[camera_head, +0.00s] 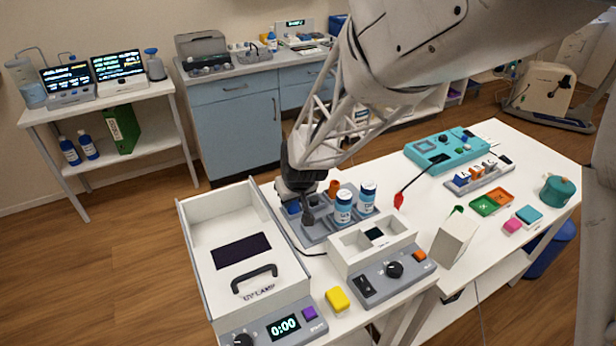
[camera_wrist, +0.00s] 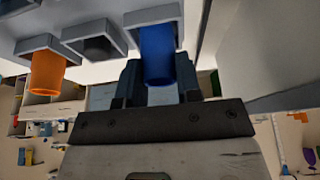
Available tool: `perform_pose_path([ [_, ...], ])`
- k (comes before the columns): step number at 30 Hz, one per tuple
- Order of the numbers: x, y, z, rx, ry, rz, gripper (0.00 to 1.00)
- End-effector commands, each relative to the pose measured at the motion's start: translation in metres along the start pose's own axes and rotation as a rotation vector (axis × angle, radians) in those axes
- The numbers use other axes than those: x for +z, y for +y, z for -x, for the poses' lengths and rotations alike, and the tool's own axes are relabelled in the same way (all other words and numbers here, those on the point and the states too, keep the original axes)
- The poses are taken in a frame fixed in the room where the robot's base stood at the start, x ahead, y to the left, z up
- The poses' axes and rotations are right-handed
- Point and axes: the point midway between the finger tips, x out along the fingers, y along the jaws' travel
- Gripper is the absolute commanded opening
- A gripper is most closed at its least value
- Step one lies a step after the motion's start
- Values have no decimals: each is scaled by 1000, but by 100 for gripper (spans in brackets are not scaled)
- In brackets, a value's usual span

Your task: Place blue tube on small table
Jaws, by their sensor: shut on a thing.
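The blue tube (camera_wrist: 158,50) is upright in a slot of the grey rack (camera_wrist: 95,27) in the wrist view. My gripper (camera_wrist: 158,84) is shut on it, with one dark finger on each side. In the head view my gripper (camera_head: 299,207) is down at the rack (camera_head: 312,233), and a bit of the blue tube (camera_head: 292,208) shows beside a finger. A small white table (camera_head: 110,92) with two screens stands apart at the left.
An orange tube (camera_head: 334,187) and two blue-and-white bottles (camera_head: 343,208) are close to my gripper. The white UV lamp box (camera_head: 205,262) is just left of the rack. A white-grey device (camera_head: 375,250) stands in front.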

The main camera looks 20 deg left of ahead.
Motion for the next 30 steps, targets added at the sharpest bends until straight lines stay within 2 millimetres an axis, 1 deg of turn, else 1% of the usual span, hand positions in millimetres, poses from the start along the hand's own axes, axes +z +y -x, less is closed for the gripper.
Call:
perform_pose_path([
  [11, 2, 0, -5, 0, 0, 0, 6],
  [12, 2, 0, -5, 0, 0, 0, 37],
  [17, 2, 0, -5, 0, 0, 0, 61],
  [30, 2, 0, -1, 0, 0, 0, 62],
])
